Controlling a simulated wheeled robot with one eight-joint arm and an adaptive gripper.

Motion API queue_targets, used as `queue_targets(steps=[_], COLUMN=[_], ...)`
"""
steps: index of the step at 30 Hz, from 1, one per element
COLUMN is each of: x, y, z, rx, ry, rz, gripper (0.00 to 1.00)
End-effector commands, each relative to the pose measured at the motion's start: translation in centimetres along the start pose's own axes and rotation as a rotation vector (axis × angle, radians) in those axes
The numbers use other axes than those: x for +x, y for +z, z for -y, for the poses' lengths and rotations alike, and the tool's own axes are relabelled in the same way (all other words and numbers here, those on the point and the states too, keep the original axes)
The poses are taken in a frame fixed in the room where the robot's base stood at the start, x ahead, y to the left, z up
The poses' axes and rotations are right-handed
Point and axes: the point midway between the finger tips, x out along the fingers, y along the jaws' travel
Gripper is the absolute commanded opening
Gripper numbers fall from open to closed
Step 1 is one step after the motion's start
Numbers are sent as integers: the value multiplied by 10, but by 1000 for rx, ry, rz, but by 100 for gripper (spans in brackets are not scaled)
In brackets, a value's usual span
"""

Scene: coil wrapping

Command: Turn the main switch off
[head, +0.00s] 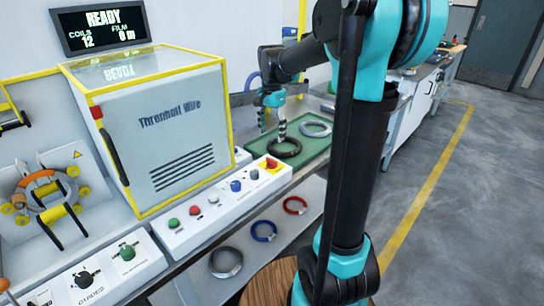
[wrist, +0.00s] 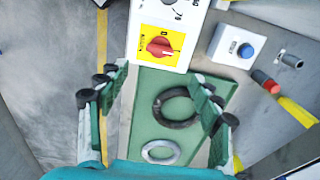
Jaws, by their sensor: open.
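The main switch (head: 271,163) is a red rotary knob on a yellow plate, at the right end of the white control panel. In the wrist view the red knob (wrist: 158,46) sits beyond the fingertips, near the top centre. Its marks are too small for me to tell its setting. My gripper (head: 272,130) hangs over the green mat, behind the panel, apart from the switch. In the wrist view my gripper (wrist: 161,77) has its fingers spread wide with nothing between them.
A dark coil (head: 285,149) and a silver coil (head: 316,128) lie on the green mat (head: 303,146). Other knobs and buttons line the panel (head: 203,222). The wrapping machine (head: 165,130) stands left. A display (head: 100,27) reads READY. Several coils rest on the lower shelf.

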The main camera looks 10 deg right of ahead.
Motion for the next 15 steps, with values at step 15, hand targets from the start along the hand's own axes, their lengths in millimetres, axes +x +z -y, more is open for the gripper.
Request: queue_targets(steps=[15], x=[93], y=[0], z=[0], rx=[-1], ry=[0], rz=[0], gripper=[66])
